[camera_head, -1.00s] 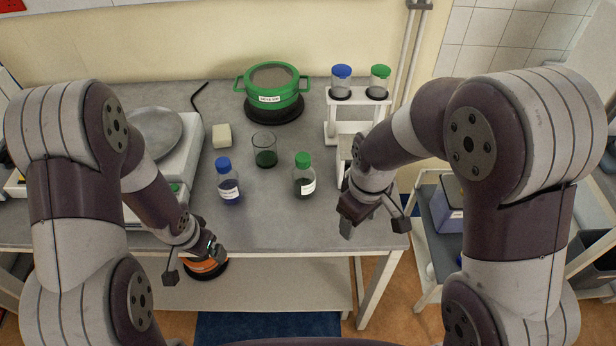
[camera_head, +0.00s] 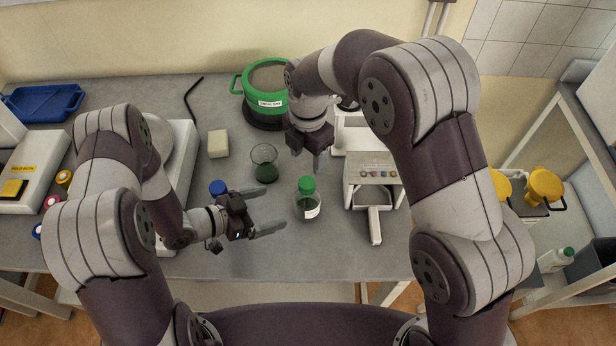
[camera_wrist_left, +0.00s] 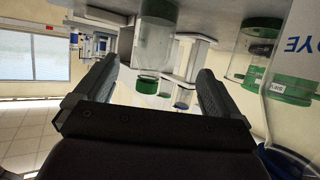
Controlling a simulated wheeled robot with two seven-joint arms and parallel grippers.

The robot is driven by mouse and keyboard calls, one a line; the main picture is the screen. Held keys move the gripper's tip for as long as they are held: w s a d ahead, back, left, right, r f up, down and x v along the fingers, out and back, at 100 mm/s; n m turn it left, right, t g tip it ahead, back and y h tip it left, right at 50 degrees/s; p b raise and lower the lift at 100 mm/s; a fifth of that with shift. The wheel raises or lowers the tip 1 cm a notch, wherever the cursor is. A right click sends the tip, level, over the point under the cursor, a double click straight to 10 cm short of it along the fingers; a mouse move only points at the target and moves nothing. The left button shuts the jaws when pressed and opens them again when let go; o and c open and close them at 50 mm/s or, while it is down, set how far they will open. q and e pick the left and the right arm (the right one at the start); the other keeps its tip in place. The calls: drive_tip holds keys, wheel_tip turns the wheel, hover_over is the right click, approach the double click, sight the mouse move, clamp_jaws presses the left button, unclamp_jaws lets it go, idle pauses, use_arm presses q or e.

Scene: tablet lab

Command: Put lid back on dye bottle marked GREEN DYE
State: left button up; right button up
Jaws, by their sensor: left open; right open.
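A clear bottle with dark contents and a green lid (camera_head: 307,185) stands upright right of centre on the bench; its label (camera_head: 312,212) is too small to read. The lid appears seated on its neck. My left gripper (camera_head: 270,211) is open and empty, left of this bottle, fingers pointing at it. In the left wrist view, turned upside down, the bottle (camera_wrist_left: 155,45) and its green lid (camera_wrist_left: 147,84) show between the open fingers, apart from them. My right gripper (camera_head: 307,160) is open, pointing down, above and behind the bottle in the picture.
A blue-lidded bottle (camera_head: 218,187) is partly hidden behind my left gripper. A beaker of green liquid (camera_head: 265,171) stands behind. A green pot (camera_head: 267,98) is at the back. A white stand (camera_head: 372,168) is right of the bottle. The bench front is clear.

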sight(308, 200)
drive_tip(key=shift+s+r, duration=0.15)
drive_tip(key=shift+r, duration=0.05)
drive_tip(key=shift+s+a+r, duration=0.1)
drive_tip(key=shift+s+r, duration=0.1)
drive_tip(key=shift+s, duration=0.35)
drive_tip(key=shift+s+a+r, duration=0.1)
drive_tip(key=shift+s+r, duration=0.1)
drive_tip(key=shift+s, duration=0.35)
drive_tip(key=shift+w+f, duration=0.1)
drive_tip(key=shift+w, duration=0.15)
use_arm(q)
drive_tip(key=x, duration=1.1)
drive_tip(key=shift+s+d+r, duration=0.2)
drive_tip(key=shift+s+d, duration=0.05)
use_arm(e)
drive_tip(key=shift+w+d+f, duration=0.1)
drive_tip(key=shift+w, duration=0.2)
use_arm(q)
drive_tip(key=shift+d+f, duration=0.1)
drive_tip(key=shift+d, duration=0.2)
use_arm(e)
drive_tip(key=shift+s, duration=0.15)
use_arm(q)
drive_tip(key=shift+w, duration=0.1)
drive_tip(key=shift+c, duration=0.3)
clamp_jaws()
use_arm(e)
drive_tip(key=shift+f, duration=4)
